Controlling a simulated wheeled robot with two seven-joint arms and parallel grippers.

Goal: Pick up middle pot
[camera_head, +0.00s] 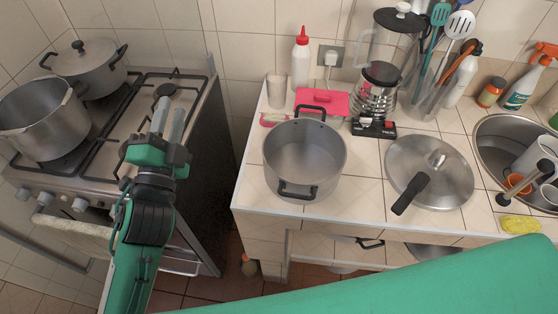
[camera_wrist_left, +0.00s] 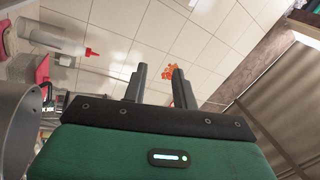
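An open steel pot (camera_head: 303,160) with two dark loop handles stands upright on the tiled counter (camera_head: 250,188), between the stove and a lid. It looks empty. My left gripper (camera_head: 169,108) is over the stove's right side, left of the pot and apart from it. Its fingers point away from me and hold nothing; the left wrist view shows a gap between the fingertips (camera_wrist_left: 158,72). A grey curved metal wall (camera_wrist_left: 18,118), likely a pot's, fills that view's left edge. My right gripper is out of view.
Two more pots stand on the stove, one open (camera_head: 40,122) and one lidded (camera_head: 88,72). A lid (camera_head: 445,178) lies right of the pot. A blender (camera_head: 378,90), red-capped bottle (camera_head: 300,62) and glass (camera_head: 276,92) stand behind. The sink (camera_head: 490,135) is far right.

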